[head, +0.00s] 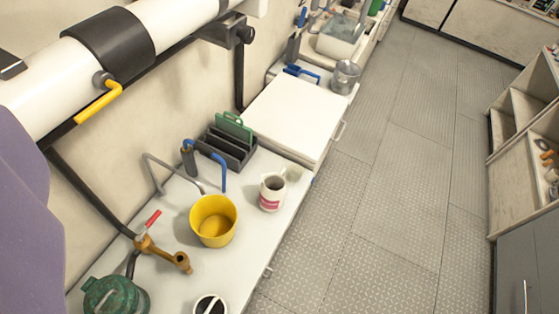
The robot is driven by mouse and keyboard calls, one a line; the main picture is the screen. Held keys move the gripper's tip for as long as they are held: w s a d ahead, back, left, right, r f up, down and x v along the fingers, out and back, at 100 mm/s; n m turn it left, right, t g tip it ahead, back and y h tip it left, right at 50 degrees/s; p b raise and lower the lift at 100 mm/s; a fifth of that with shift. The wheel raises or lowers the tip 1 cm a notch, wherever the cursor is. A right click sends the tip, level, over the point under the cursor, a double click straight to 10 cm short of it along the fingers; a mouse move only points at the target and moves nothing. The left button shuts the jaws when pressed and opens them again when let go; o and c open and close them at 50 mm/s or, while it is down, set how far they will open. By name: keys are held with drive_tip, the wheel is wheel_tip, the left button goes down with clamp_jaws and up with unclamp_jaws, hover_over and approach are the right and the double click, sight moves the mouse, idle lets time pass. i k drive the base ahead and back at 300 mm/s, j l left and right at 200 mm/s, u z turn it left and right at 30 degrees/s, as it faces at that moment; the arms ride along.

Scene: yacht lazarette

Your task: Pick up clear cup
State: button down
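A grey, see-through-looking cup (345,77) stands far back on the counter, at the right edge beyond the white raised lid. It is small in the view, and I cannot tell for certain whether it is clear or metal. A small pale cup-like thing (293,173) shows just behind a white mug (271,193) with a pink band; the mug partly hides it, and its material is unclear. My gripper is not in view, so nothing shows between its fingers.
On the near counter are a yellow bucket (214,220), brass valve (163,253), green pump-like part (116,296), dark-topped cup (209,305) and rack (227,147). A white pipe (60,75) crosses the upper left. The floor (400,150) at right is clear; shelves (525,140) stand beyond.

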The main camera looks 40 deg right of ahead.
sight(295, 171)
drive_tip(key=i+l+u, duration=0.1)
drive_tip(key=l, duration=0.55)
drive_tip(key=i+l+u, duration=0.1)
drive_tip(key=l, duration=0.55)
drive_tip(key=i+l+u, duration=0.1)
drive_tip(key=i+l, duration=0.15)
drive_tip(key=l, duration=0.4)
drive_tip(key=i+l, duration=0.1)
drive_tip(key=l, duration=0.55)
drive_tip(key=i+l+u, duration=0.15)
drive_tip(key=l, duration=0.55)
drive_tip(key=k+j, duration=0.05)
